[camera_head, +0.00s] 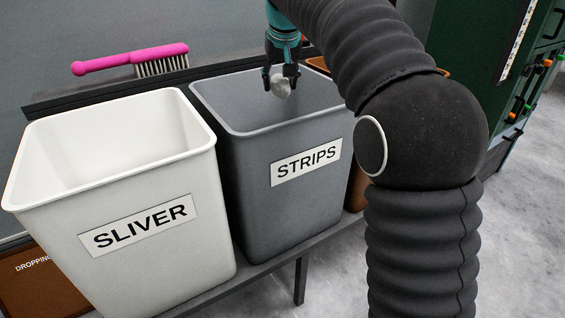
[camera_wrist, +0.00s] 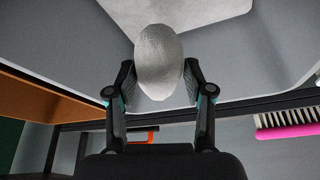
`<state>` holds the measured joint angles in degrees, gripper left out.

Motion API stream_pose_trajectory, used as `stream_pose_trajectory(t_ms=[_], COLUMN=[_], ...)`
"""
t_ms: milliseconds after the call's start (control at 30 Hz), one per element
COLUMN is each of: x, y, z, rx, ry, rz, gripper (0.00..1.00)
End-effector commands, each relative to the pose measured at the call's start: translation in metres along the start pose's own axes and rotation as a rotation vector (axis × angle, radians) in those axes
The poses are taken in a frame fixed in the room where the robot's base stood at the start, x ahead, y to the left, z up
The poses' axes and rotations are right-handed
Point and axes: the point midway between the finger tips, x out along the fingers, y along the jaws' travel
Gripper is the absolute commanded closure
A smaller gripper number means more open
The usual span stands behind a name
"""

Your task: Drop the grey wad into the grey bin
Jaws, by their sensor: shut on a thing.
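The grey wad (camera_head: 280,87) is a small pale lump held between the fingertips of my gripper (camera_head: 281,78). In the wrist view the wad (camera_wrist: 159,62) looks egg-shaped, and the gripper's two fingers (camera_wrist: 158,88) press it from both sides. The grey bin (camera_head: 250,175) carries a STRIPS label. In the head view the wad hangs over the bin's opening, near its back rim. Part of the grey bin's right side is hidden behind my arm. The bin's grey rim also shows in the wrist view (camera_wrist: 240,107).
A white bin (camera_head: 150,270) labelled SLIVER stands left of the grey bin. A pink brush (camera_head: 130,60) lies on a dark ledge behind. A brown bin (camera_head: 355,190) shows partly at the right, and another (camera_head: 45,285) labelled DROPPING, cut off, at lower left.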

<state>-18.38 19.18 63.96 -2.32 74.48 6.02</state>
Motion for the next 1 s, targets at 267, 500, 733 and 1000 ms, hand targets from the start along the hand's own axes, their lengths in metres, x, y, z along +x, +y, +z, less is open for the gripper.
stream_pose_trajectory(t_ms=[267, 500, 733, 1000], x=[-0.001, -0.001, -0.021, -0.074], y=[0.0, 0.0, 0.0, 0.0], z=[0.0, 0.0, -0.001, -0.001], rx=[0.0, 0.0, 0.0, 0.0], ry=[0.0, 0.0, 0.004, 0.004], rz=[0.0, 0.0, 0.0, 0.0], gripper=[0.19, 0.19, 0.19, 0.19])
